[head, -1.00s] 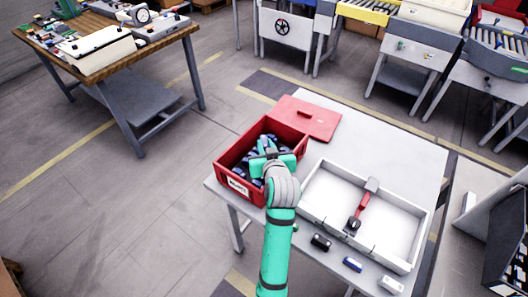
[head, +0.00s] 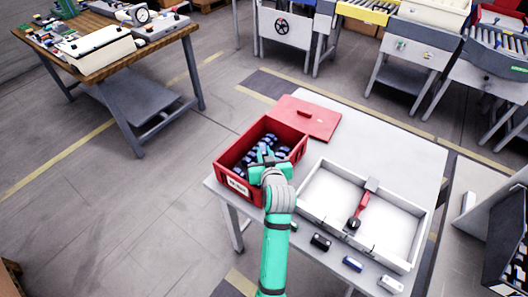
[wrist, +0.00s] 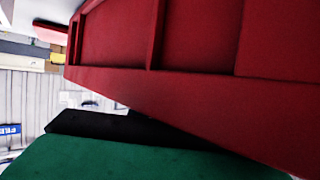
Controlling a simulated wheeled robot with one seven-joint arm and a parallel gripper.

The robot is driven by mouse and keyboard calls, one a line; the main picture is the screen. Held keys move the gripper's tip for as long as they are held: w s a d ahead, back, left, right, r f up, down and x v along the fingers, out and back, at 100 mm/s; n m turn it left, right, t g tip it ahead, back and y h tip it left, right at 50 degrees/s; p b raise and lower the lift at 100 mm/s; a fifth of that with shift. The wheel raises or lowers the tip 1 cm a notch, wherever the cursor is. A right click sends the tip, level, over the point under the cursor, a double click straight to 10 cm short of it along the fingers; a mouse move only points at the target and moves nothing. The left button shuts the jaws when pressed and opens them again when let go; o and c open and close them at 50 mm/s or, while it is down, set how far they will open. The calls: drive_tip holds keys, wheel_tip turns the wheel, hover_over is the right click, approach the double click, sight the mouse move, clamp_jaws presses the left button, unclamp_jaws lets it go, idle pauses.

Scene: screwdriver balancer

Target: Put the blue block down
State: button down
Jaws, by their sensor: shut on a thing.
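My gripper (head: 264,160) is at the front right part of the red crate (head: 228,157), by its wall. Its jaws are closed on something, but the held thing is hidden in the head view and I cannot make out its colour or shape. The wrist view shows a red ribbed wall of the crate (wrist: 200,95) close by, with a black part and a dark green surface below it. A blue block (head: 352,264) lies on the table's front edge, apart from my gripper, between a black block (head: 320,242) and a white one (head: 390,284).
Several dark blue and grey pieces (head: 268,143) lie in the crate. A red lid (head: 307,118) lies behind it. A white tray (head: 396,222) to the right holds a red-handled tool (head: 362,208). A small green thing (head: 294,227) is beside my arm. The table's back right is clear.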

drive_tip(key=shift+f, duration=0.2)
drive_tip(key=c, duration=1.6)
unclamp_jaws()
drive_tip(key=shift+c, duration=0.2)
drive_tip(key=shift+r, duration=0.3)
drive_tip(key=v, duration=1.2)
drive_tip(key=shift+r, duration=0.35)
